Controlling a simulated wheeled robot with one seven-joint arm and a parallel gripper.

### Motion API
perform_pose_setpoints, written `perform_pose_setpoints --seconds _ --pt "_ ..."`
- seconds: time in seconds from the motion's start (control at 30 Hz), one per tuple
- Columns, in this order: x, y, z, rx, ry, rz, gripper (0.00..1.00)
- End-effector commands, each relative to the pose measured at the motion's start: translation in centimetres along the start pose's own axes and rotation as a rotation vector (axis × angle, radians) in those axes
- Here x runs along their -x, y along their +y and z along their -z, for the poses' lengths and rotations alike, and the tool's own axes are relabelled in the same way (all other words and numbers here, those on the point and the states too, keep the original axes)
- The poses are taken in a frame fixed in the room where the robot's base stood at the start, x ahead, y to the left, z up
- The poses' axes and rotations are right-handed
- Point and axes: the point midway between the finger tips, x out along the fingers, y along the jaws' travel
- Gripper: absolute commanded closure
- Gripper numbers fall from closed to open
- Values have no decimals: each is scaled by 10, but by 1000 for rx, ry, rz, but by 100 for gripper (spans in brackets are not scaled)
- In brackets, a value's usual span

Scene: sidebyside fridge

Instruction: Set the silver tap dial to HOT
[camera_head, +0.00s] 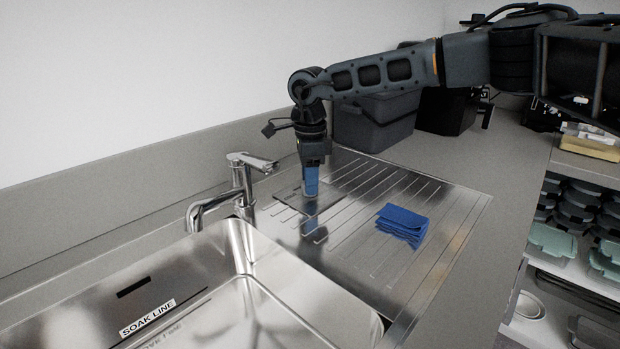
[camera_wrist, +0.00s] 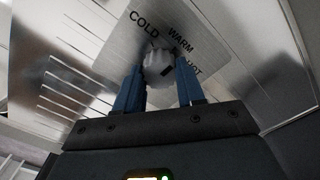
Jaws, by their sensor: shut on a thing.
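The silver tap dial (camera_wrist: 157,66) is a ridged round knob on a metal plate (camera_wrist: 125,50) marked COLD, WARM and HOT. In the wrist view, COLD is at its upper left, WARM at its upper right and HOT at its right, partly covered by a finger. A dark mark shows on the knob's right side; which label it points to is hard to tell. My gripper (camera_head: 310,190) points down at the plate, and its blue fingers (camera_wrist: 158,88) are shut on the dial from both sides. In the head view the fingers mostly hide the dial.
The plate lies on the ribbed steel drainboard (camera_head: 365,265). A tap (camera_head: 243,185) stands to its left, behind the sink (camera_head: 190,290) with its SOAK LINE label. A folded blue cloth (camera_head: 403,223) lies to the right. A grey bin (camera_head: 375,120) stands behind my gripper.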

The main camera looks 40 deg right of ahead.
Motion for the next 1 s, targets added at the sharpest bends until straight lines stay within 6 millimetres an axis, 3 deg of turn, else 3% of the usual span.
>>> perform_pose_setpoints --seconds 1.0 --pt "1 0 0 -831 1 1 92"
